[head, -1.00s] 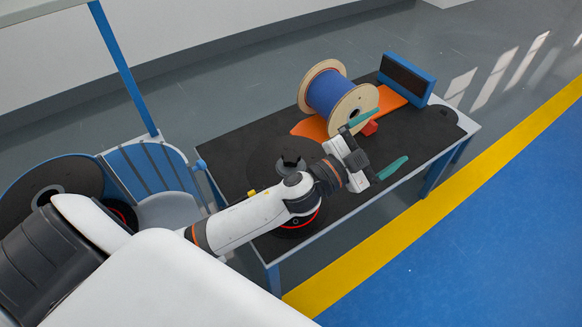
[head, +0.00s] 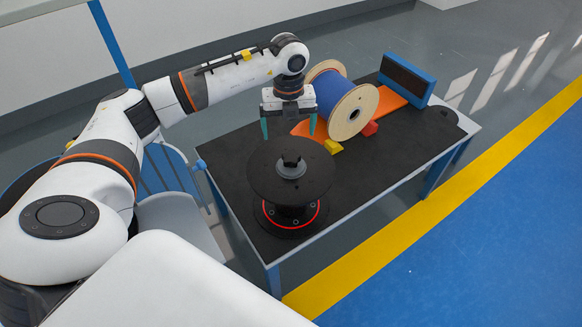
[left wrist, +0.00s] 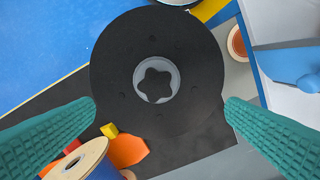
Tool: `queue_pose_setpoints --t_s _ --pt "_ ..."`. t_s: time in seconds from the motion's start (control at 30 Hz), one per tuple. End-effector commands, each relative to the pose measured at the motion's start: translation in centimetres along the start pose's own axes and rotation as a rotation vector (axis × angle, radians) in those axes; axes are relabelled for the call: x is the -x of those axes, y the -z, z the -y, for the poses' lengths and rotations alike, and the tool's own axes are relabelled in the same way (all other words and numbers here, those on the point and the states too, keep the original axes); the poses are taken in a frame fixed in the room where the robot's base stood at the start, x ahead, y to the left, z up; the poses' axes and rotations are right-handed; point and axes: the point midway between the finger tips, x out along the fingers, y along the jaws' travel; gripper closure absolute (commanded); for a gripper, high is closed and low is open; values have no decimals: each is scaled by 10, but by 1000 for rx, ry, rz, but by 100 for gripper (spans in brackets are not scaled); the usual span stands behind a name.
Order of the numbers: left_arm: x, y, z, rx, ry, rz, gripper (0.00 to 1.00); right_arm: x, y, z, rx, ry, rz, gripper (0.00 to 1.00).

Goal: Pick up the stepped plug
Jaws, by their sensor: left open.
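A grey round plug (head: 291,171) with a dark star-shaped middle sits at the centre of the black reel (head: 262,185). I take it for the stepped plug; its lower part is hidden inside the reel. In the left wrist view the plug (left wrist: 173,84) lies centrally between my fingers, below them. My left gripper (head: 288,128) is open and empty, with its teal fingers pointing down. It hangs above the reel, apart from the plug. My right gripper is not in view.
A wooden spool of blue cable (head: 353,112) lies on an orange base (head: 393,97), with small yellow (head: 333,147) and red (head: 370,128) blocks beside it. A blue box (head: 407,76) stands at the back. The front right of the dark table (head: 385,165) is clear.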

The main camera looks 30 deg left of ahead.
Motion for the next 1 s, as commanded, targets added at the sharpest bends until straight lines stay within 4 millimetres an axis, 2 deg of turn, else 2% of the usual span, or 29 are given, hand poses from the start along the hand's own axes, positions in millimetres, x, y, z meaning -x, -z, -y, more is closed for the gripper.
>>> queue_pose_setpoints --t_s 0.3,0.53,0.8,1.0 --pt "-53 -1 0 -2 2 4 5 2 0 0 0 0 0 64" --pt "-70 -2 -2 -3 -1 5 5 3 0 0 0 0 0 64" --pt "-109 -2 -6 -4 -1 6 5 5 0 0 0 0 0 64" --pt "-115 -1 -6 -4 -2 3 5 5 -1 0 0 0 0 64"
